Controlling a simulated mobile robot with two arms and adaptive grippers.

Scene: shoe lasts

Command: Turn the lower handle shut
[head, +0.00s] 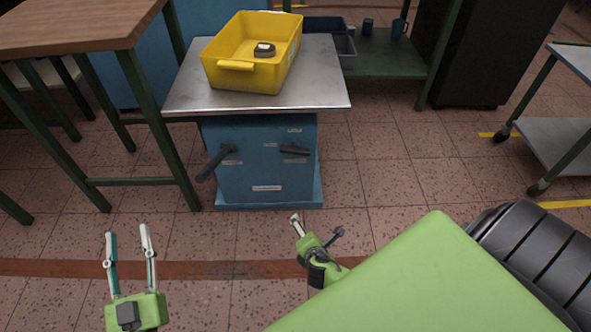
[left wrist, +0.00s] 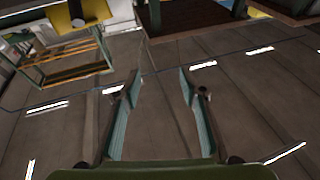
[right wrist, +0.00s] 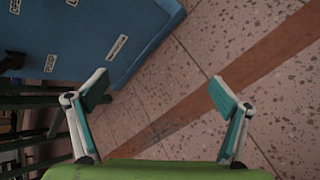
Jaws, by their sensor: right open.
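The blue cabinet (head: 262,175) stands under a metal top and carries two black handles on its front. The left handle (head: 215,163) slants down to the left and its end hangs lower in the picture. The right handle (head: 294,150) lies nearly level. Small pale labels sit near them, too small to read. My left gripper (head: 129,242) is open and empty over the floor, left of the cabinet and apart from it. My right gripper (right wrist: 160,95) is open and empty in front of the cabinet (right wrist: 95,35), touching nothing. A dark handle (right wrist: 12,61) shows at that view's left edge.
A yellow bin (head: 235,75) with a small dark object (head: 264,50) stands on the metal top (head: 325,90). A wooden table (head: 75,25) with green legs stands left. A green shelf (head: 385,60) is behind; a cart (head: 565,140) stands right. Floor before the cabinet is clear.

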